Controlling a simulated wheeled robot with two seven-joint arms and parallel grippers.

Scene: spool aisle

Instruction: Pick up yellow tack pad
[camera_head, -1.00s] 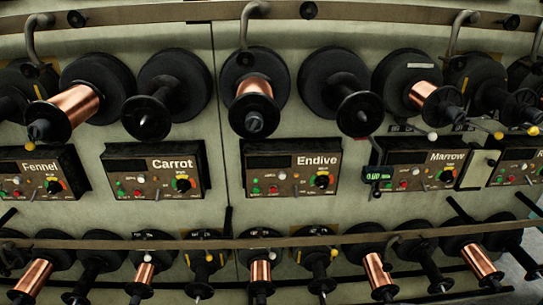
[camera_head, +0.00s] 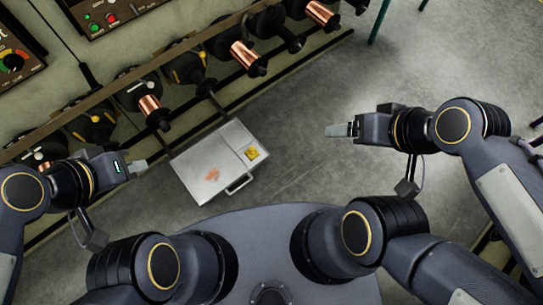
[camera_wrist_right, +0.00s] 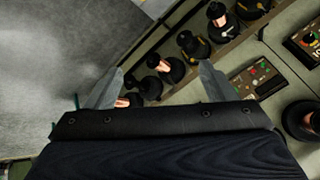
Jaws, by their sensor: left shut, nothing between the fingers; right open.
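A small yellow pad (camera_head: 252,153) lies on the right part of a pale grey flat tray (camera_head: 190,157) in the head view. My left gripper (camera_head: 138,166) points right, just left of the tray, apart from the pad; it is shut and empty. My right gripper (camera_head: 340,130) is to the right of the tray, pointing left over the floor, apart from the pad. In the right wrist view its two fingers (camera_wrist_right: 158,88) are spread with nothing held between them. The pad is not visible in that view.
The tray has a handle (camera_head: 240,184) at its near edge and a reddish mark on its face. A rail and several copper spools (camera_head: 242,56) run along the rack behind it. Control boxes (camera_head: 108,14) are at the upper left. Grey floor (camera_head: 330,95) lies open to the right.

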